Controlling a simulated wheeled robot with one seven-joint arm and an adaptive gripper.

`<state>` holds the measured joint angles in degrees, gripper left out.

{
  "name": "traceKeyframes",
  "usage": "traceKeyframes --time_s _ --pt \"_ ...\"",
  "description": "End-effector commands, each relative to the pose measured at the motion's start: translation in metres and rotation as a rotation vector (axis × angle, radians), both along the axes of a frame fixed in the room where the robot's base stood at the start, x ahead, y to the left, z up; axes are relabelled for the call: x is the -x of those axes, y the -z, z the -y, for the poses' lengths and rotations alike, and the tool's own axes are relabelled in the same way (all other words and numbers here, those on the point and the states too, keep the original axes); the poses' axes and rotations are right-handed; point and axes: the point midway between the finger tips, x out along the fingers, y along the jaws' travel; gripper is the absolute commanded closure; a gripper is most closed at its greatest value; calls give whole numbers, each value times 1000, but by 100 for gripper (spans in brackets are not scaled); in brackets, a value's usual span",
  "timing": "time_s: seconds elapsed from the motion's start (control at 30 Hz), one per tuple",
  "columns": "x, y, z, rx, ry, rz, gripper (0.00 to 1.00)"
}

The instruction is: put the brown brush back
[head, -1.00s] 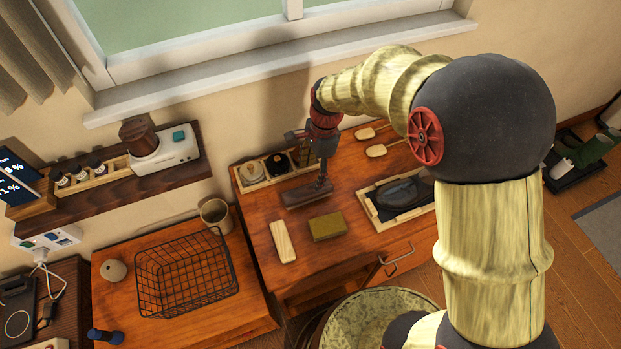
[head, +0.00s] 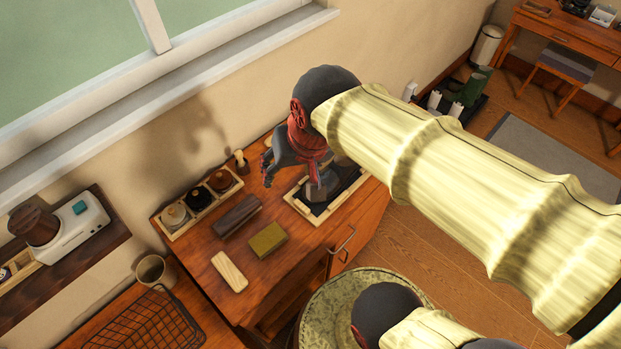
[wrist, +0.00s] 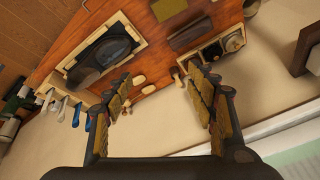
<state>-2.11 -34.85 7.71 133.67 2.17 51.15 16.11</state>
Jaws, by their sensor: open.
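The brown brush (head: 237,215), a dark block shape, lies on the wooden desk (head: 200,262), between the jar tray (head: 168,231) and an olive block (head: 267,241). It also shows at the top of the wrist view (wrist: 190,35). My gripper (head: 267,170) is open and empty, above the far part of the desk and apart from the brush. In the wrist view my open fingers (wrist: 160,80) have nothing between them. My wrist partly hides the shoe tray (head: 300,209) in the head view.
A pale wooden block (head: 229,271) lies near the desk's front. A small upright wooden-handled brush (head: 241,160) stands by the jars. Two pale ovals, one here (wrist: 138,80), lie by the shoe tray (wrist: 140,42).

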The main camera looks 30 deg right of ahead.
Motion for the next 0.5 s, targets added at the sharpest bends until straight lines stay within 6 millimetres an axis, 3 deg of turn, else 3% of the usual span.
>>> traceKeyframes --time_s 0.1,0.2,0.5 --pt "31 -9 12 84 -127 70 44" --pt "45 -10 18 131 -194 97 44" --pt "51 -10 20 156 -228 109 44"
